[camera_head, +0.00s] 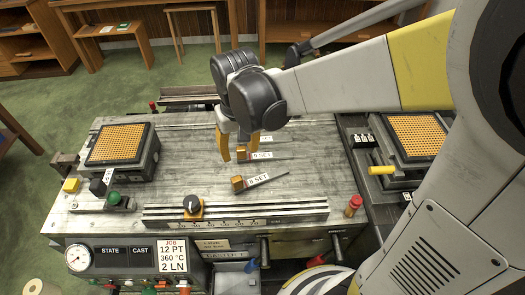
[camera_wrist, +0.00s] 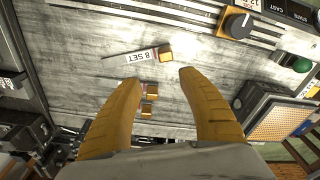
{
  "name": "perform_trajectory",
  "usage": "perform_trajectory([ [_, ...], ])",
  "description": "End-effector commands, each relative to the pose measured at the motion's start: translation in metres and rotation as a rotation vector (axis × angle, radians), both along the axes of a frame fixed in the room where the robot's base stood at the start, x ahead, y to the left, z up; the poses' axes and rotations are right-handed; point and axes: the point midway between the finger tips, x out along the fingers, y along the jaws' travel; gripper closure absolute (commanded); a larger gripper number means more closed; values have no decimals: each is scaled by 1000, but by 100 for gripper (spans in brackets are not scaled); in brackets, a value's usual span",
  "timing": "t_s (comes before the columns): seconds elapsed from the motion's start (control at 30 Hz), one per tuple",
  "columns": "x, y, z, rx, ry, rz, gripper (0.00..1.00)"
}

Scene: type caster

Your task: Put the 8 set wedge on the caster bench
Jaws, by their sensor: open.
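The 8 set wedge (camera_head: 260,181) lies on the grey metal caster bench (camera_head: 180,180), the nearest of the wedges in the head view. It has a brass-coloured block and a pale strip marked 8 SET. In the wrist view the 8 set wedge (camera_wrist: 137,57) lies beyond the fingertips, with its block (camera_wrist: 166,53) near the right end. My gripper (camera_head: 239,156) is open and empty above the bench, behind the 8 set wedge in the head view. Its two yellow fingers (camera_wrist: 160,80) spread apart in the wrist view, and nothing is held.
A similar labelled wedge (camera_head: 262,155) lies behind, with another farther back; their blocks show near the left finger in the wrist view (camera_wrist: 147,110). A slotted rail with a black knob (camera_head: 191,204) runs along the front. An orange grid case (camera_head: 118,145) stands left.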

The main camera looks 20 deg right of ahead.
Motion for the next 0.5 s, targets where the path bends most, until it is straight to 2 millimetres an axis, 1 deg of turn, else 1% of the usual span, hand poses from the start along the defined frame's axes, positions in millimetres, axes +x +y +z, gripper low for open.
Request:
perform_trajectory([
  [0.03, -12, -9, 14, 5, -41, -8, 52],
  [0.1, -24, -19, 31, 14, -107, -16, 52],
  [0.2, -43, -33, 50, 21, -203, -27, 52],
  [0.33, -69, -48, 67, 25, -325, -43, 52],
  [0.4, -80, -55, 72, 24, -382, -49, 52],
  [0.5, -93, -62, 76, 21, -449, -57, 52],
])
